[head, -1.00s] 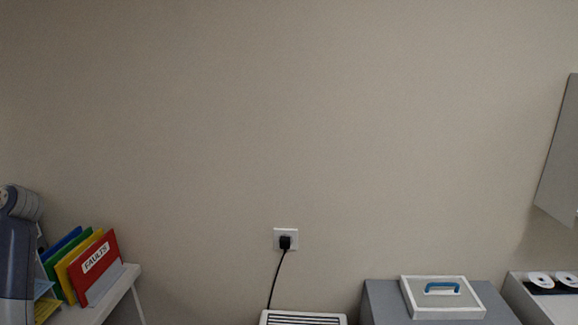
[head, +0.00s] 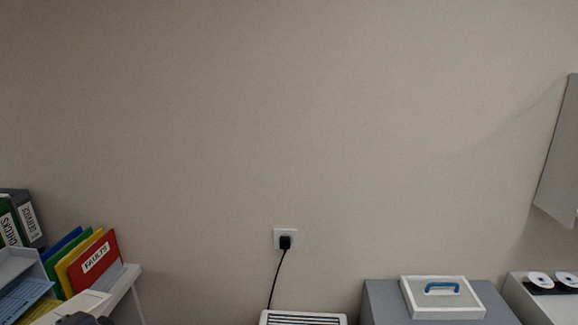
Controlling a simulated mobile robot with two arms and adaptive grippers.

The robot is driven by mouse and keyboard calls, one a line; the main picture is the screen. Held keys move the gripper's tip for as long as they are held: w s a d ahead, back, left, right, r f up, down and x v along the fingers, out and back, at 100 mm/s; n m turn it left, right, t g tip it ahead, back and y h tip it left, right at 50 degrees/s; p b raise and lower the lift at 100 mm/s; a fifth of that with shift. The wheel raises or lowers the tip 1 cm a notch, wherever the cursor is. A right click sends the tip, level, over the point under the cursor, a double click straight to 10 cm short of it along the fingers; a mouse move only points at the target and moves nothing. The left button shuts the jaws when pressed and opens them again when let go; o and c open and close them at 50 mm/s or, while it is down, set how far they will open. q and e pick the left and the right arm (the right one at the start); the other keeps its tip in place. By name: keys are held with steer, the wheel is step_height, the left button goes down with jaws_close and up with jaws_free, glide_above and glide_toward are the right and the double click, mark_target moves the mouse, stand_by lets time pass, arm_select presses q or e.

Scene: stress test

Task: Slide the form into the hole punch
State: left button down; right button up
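I cannot make out the hole punch in the head view. A pale, flat, sheet-like thing (head: 86,304) shows at the lower left over the white shelf top. It may be the form, but I cannot tell. A dark rounded part (head: 82,319), probably of my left gripper or wrist, just enters at the bottom edge beside it. Its fingertips are hidden below the frame, so I cannot tell whether it is open or shut on the sheet. My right gripper is out of view.
A red FAULTS folder (head: 95,262) stands with other coloured folders on the white surface (head: 128,282). Dark binders (head: 24,217) and a grey tray rack (head: 18,262) are left of them. A white lidded box with a blue handle (head: 441,298) sits on a grey cabinet (head: 373,302).

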arm_select(q)
steer(key=s+d+f+m+t, duration=0.1)
steer(key=d+f, duration=0.1)
steer(key=d, duration=0.8)
steer(key=s+d+f+m+h, duration=0.1)
steer(key=d+f, duration=0.2)
steer(key=d, duration=0.7)
steer(key=shift+s+f+t, duration=0.15)
steer(key=shift+s+t, duration=0.15)
steer(key=shift+t, duration=0.1)
